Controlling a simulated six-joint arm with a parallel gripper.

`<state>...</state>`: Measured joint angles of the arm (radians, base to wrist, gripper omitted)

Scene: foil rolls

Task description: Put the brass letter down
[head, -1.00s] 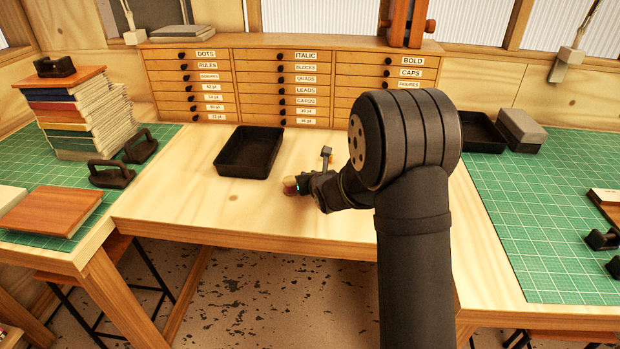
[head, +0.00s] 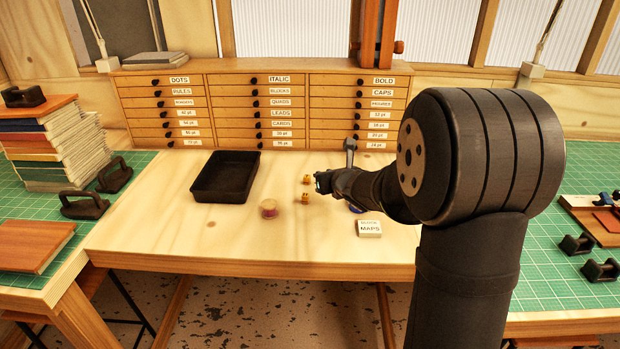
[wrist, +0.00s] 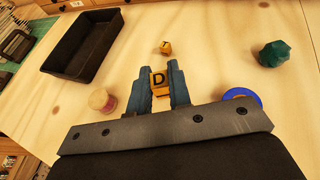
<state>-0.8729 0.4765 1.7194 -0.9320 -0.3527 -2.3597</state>
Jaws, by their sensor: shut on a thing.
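A brass letter block marked D (wrist: 158,82) sits between the fingers of my gripper (wrist: 160,80), which is shut on it. In the head view the gripper (head: 318,183) is low over the wooden table, partly hidden by my arm, with the held letter (head: 305,198) at its tips. Whether the block touches the table I cannot tell. A second brass letter (wrist: 165,47) stands on the table just beyond the fingertips; it also shows in the head view (head: 306,179).
A black tray (head: 225,177) lies left of the gripper. A pinkish foil roll (head: 268,208) is nearer the front, a blue roll (wrist: 242,97) to the right. A green faceted object (wrist: 274,53) and a MAPS box (head: 369,228) stand nearby. Bare wood lies between tray and letters.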

